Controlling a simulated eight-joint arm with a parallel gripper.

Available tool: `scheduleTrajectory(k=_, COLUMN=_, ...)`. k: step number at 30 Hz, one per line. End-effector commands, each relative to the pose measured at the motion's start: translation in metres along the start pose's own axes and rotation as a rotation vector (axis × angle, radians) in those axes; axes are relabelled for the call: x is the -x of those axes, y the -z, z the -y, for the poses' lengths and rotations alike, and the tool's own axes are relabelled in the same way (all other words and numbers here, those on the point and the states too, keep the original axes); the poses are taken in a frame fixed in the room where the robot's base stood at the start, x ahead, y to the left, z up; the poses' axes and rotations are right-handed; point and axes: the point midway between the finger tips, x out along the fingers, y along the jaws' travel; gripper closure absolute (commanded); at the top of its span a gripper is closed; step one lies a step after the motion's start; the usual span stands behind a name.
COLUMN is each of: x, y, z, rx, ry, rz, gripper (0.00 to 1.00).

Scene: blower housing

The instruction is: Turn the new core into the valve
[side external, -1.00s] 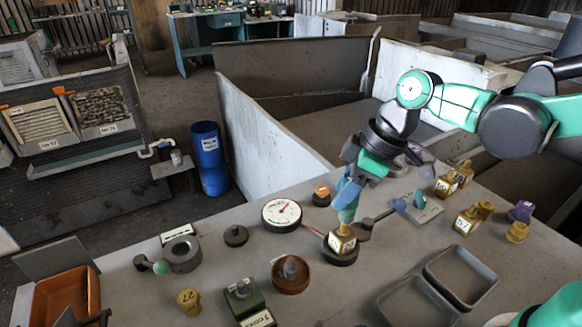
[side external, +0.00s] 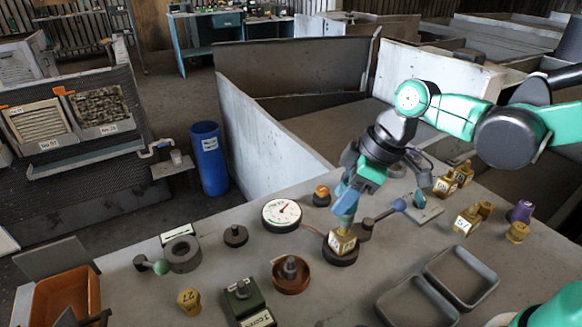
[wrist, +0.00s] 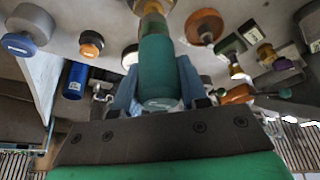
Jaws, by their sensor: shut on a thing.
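My gripper (side external: 346,202) points down, slightly tilted, over a brass-coloured valve block (side external: 341,241) with white labels, which sits on a dark round base. In the wrist view my blue fingers (wrist: 157,95) are shut on a green cylinder (wrist: 156,62), the tool in my grip. Its far end meets a brass-coloured part (wrist: 153,22) at the top edge of that view. In the side view the tool's lower end stands upright on top of the valve block. The core itself is hidden there, so I cannot tell how deep it sits.
A round white gauge (side external: 282,213) stands left of the valve, joined by a hose. A lever with a blue knob (side external: 399,205) is close on the right. A brown round dish (side external: 291,274) and a green block (side external: 244,300) lie nearer. Two grey trays (side external: 462,277) sit front right.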

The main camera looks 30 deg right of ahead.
Motion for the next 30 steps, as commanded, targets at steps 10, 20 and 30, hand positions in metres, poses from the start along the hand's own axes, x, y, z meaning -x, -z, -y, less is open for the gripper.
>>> scheduleTrajectory(k=10, x=-0.003, y=-0.001, z=0.0, rx=0.0, ry=0.0, rz=0.0, gripper=1.0)
scheduleTrajectory(k=20, x=-0.009, y=-0.003, z=0.0, rx=0.0, ry=0.0, rz=0.0, gripper=1.0)
scheduleTrajectory(k=30, x=-0.015, y=-0.006, z=0.0, rx=0.0, ry=0.0, rz=0.0, gripper=1.0)
